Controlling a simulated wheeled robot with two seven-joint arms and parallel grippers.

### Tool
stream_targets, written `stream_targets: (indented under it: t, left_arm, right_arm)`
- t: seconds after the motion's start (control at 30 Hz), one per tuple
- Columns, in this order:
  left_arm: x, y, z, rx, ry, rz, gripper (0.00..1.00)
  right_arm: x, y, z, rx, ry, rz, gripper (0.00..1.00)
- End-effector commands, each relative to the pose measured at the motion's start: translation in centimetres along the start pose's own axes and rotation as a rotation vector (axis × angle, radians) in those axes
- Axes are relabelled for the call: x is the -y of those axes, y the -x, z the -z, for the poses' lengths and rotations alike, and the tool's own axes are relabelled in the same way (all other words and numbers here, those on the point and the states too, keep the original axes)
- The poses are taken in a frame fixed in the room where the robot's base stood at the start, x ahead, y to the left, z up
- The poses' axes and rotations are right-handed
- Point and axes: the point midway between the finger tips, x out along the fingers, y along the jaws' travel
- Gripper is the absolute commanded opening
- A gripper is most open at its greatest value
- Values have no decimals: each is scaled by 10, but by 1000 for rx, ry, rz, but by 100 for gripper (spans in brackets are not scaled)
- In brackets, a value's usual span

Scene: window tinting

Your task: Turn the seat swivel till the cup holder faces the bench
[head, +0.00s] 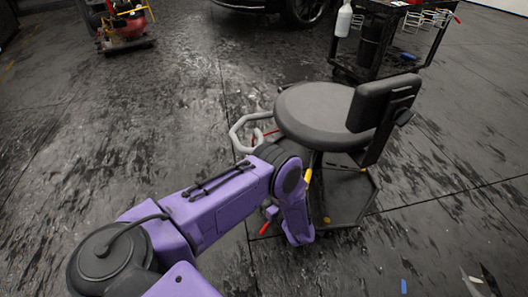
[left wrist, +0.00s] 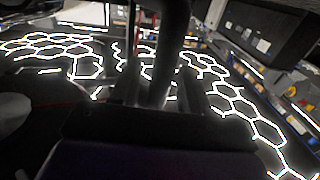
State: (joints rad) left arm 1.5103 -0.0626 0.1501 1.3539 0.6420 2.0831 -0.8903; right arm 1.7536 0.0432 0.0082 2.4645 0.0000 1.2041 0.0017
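The stool's round grey seat (head: 318,112) stands right of centre in the head view, with its black backrest (head: 384,100) on the right. A light grey bent loop (head: 241,132), perhaps the cup holder, sticks out from the seat's left side. My purple left arm reaches in from the lower left to beside the seat; its gripper is hidden there. In the left wrist view my left gripper (left wrist: 158,92) has a dark grey bar (left wrist: 172,45) running between its fingers. I cannot tell whether they are shut on it. My right gripper is not in view.
The stool's dark base (head: 345,195) stands on the stained floor. A black cart (head: 385,45) with a white bottle (head: 343,20) stands behind it. A red machine (head: 124,25) is at the far left. The floor to the left is clear. I cannot pick out the bench.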

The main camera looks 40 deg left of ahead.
Motion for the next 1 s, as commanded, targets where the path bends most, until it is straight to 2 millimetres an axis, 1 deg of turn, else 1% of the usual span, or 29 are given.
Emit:
stream_targets:
  t: [0.13,0.23,0.27,0.5,0.63,0.77,1.0]
  left_arm:
    - [0,1,0,0,-1,1,46]
    - [0,12,1,1,-1,-2,46]
    - [0,17,1,1,-1,-4,46]
    - [-1,74,1,0,0,-4,46]
    - [-1,96,0,0,1,-3,46]
    - [-1,106,0,0,-1,-2,46]
    - [-1,106,0,0,-1,-1,46]
  right_arm:
    - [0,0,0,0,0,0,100]
    - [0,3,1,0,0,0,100]
    - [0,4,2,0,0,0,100]
    - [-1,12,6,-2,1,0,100]
    - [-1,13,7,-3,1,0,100]
    - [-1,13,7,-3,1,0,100]
    - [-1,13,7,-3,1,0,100]
